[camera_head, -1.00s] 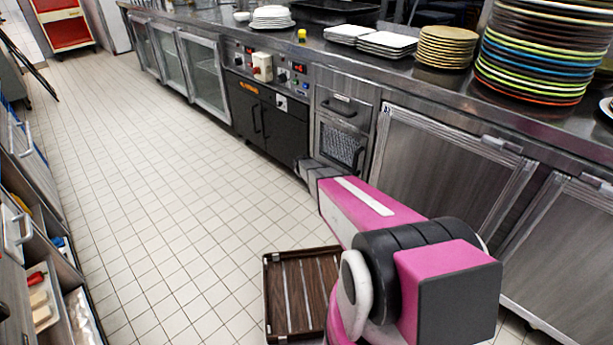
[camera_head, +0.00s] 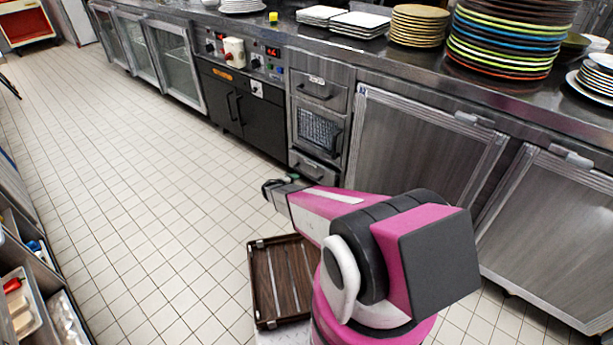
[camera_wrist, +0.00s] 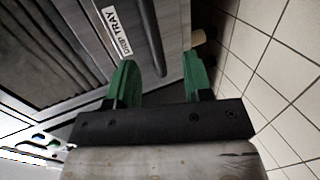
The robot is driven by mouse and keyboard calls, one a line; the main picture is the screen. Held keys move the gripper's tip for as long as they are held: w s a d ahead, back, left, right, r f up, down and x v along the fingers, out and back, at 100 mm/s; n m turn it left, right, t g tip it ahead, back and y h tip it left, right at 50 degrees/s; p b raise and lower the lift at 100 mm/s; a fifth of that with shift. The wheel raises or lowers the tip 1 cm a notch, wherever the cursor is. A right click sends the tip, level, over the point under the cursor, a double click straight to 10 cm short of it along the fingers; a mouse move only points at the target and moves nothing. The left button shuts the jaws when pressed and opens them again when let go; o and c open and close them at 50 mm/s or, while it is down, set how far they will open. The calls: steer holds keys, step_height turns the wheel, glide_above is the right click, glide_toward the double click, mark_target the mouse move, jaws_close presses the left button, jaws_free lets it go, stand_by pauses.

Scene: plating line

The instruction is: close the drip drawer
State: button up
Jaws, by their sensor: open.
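The drip drawer (camera_head: 315,168) is the lowest front in the narrow steel drawer column in the head view. In the wrist view its "DRIP TRAY" label (camera_wrist: 117,30) and dark bar handle (camera_wrist: 151,38) show sideways at the top. How far the drawer stands out is hard to tell. My gripper (camera_wrist: 160,78) has two green fingers spread apart with nothing between them. The handle's near end lies close to the left finger; contact cannot be told. In the head view my gripper (camera_head: 288,181) is low in front of the column, partly hidden by my arm.
A black double-door unit (camera_head: 240,112) stands left of the column and a steel cabinet door (camera_head: 420,140) stands right of it. Plate stacks (camera_head: 508,45) are on the counter. The tiled floor (camera_head: 140,190) is open to the left. A brown slatted tray (camera_head: 283,275) is beside my arm.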

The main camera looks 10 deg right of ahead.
mark_target(307, 174)
steer(key=shift+t+h, duration=0.4)
steer(key=shift+t, duration=0.2)
steer(key=x, duration=1)
steer(key=shift+d, duration=0.1)
jaws_close()
